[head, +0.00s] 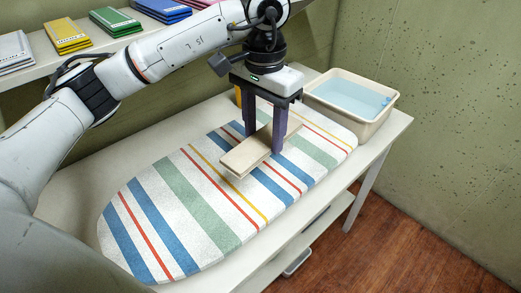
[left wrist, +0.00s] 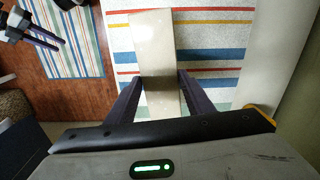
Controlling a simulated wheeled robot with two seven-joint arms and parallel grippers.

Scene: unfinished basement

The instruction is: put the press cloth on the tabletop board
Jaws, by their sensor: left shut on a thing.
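The press cloth (head: 246,158) is a flat beige folded strip. My left gripper (head: 264,150) is shut on it, a finger on either side, over the middle of the tabletop board (head: 180,187). The board is long, rounded at the near left end and striped white, blue, green, red and yellow. I cannot tell whether the cloth touches it. The left wrist view shows the cloth (left wrist: 152,45) between the two dark fingers, with the board (left wrist: 208,62) beneath. My right gripper (left wrist: 45,35) is at that view's upper left, fingers apart and empty; it is not in the head view.
The board lies on a white table (head: 386,130). A beige basin (head: 388,112) of blue water stands at its right end. A shelf (head: 100,50) behind holds yellow, green, blue and grey stacks. A striped rug (left wrist: 72,45) lies on the wooden floor.

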